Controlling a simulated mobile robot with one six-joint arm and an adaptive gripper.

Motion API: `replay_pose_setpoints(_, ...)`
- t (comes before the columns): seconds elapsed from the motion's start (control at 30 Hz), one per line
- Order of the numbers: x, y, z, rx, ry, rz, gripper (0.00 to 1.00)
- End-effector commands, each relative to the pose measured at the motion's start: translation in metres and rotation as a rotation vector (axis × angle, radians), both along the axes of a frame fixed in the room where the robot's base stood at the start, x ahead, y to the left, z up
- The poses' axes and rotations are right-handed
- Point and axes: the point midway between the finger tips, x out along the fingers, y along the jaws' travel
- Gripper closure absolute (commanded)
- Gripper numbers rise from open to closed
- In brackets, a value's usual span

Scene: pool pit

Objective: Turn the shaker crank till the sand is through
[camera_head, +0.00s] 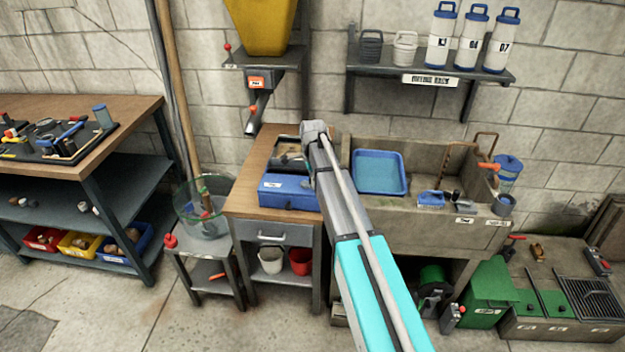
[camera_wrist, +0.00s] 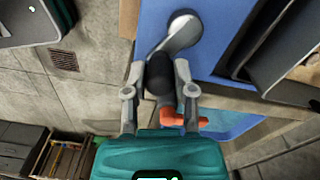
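The shaker is a blue box (camera_head: 286,191) on the small wooden-topped bench, with a dark-framed tray (camera_head: 289,152) behind it. In the wrist view its blue side (camera_wrist: 215,25) carries a grey crank (camera_wrist: 183,32) with a round hub. The crank's black handle (camera_wrist: 158,78) lies between the fingers of my gripper (camera_wrist: 159,72), which look closed on it from both sides. In the head view my arm reaches to the box's right side and hides the crank and the fingers. How much sand is in the tray is too small to tell.
A stone sink with a blue tray (camera_head: 378,171) stands right of the bench. A glass bowl (camera_head: 202,207) stands on a low stand left of the bench. A yellow hopper (camera_head: 262,25) hangs above on the wall.

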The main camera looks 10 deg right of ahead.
Motion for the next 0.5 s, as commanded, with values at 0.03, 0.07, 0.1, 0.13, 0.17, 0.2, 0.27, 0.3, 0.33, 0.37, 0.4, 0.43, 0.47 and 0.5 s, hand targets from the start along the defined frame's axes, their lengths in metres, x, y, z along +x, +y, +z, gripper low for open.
replay_pose_setpoints(0.03,0.0002,0.0001,0.0000,0.000,-0.001,0.000,0.86)
replay_pose_setpoints(0.07,0.0002,0.0001,0.0000,0.000,-0.001,0.000,0.91)
replay_pose_setpoints(0.1,0.0002,0.0001,0.0000,0.000,-0.001,0.000,0.99)
replay_pose_setpoints(0.13,0.0002,0.0000,0.0000,0.000,-0.001,0.000,1.00)
replay_pose_setpoints(0.17,0.0002,0.0001,0.0000,0.000,-0.001,0.000,1.00)
replay_pose_setpoints(0.2,0.0002,0.0001,0.0000,0.000,-0.001,0.000,1.00)
replay_pose_setpoints(0.27,0.0003,0.0000,-0.0001,0.000,-0.001,0.000,1.00)
replay_pose_setpoints(0.3,0.0003,0.0000,-0.0001,0.000,-0.001,0.002,1.00)
replay_pose_setpoints(0.33,0.0004,0.0000,-0.0001,0.000,-0.001,0.003,1.00)
replay_pose_setpoints(0.37,0.0004,-0.0001,-0.0001,0.000,-0.001,0.005,1.00)
replay_pose_setpoints(0.4,0.0007,-0.0002,-0.0001,0.000,-0.001,0.009,1.00)
replay_pose_setpoints(0.43,0.0008,-0.0003,-0.0001,0.001,-0.001,0.013,1.00)
replay_pose_setpoints(0.47,0.0009,-0.0005,-0.0001,0.001,-0.001,0.017,1.00)
replay_pose_setpoints(0.5,0.0012,-0.0007,-0.0001,0.001,-0.001,0.026,1.00)
